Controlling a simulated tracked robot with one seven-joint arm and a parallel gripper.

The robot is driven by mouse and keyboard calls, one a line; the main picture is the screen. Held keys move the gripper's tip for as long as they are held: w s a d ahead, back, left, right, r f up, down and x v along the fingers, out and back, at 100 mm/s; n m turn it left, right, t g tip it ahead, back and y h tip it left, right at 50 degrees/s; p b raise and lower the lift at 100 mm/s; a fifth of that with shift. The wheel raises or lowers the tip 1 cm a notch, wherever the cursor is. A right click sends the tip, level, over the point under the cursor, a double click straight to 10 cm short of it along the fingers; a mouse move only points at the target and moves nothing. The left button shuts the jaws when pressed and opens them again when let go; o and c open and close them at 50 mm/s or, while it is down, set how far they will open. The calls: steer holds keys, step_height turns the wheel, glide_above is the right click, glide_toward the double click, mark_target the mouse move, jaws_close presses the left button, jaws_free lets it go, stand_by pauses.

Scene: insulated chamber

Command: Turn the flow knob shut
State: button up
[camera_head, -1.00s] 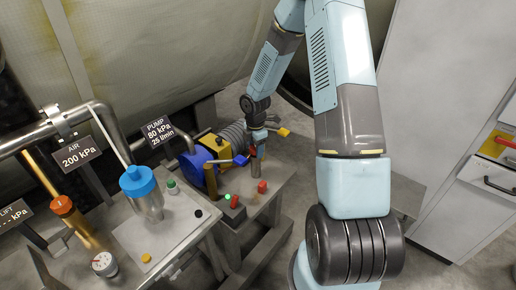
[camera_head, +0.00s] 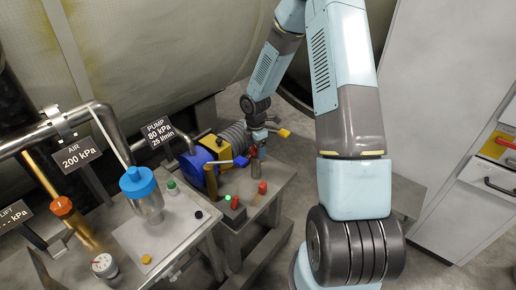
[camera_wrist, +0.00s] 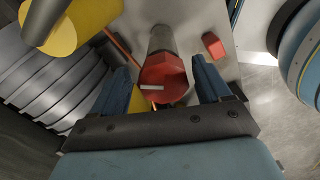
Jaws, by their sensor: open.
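The flow knob (camera_wrist: 170,82) is a red faceted cap with a white mark on its top, on a grey post. In the wrist view it sits between the two dark blue fingers of my gripper (camera_wrist: 160,70). The fingers are open, one on each side, with a visible gap on the right; contact on the left is hard to tell. In the head view my gripper (camera_head: 256,142) is over the pump bench, and the knob is mostly hidden there.
The blue and yellow pump (camera_head: 196,165) and ribbed hose (camera_head: 236,137) stand close to the left of my gripper. A red button (camera_head: 262,187) and a control box with green and red lamps (camera_head: 231,211) are in front.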

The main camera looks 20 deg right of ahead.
mark_target(256, 147)
step_height(256, 147, up, 14)
steer(key=shift+f, duration=0.15)
stand_by(0.4)
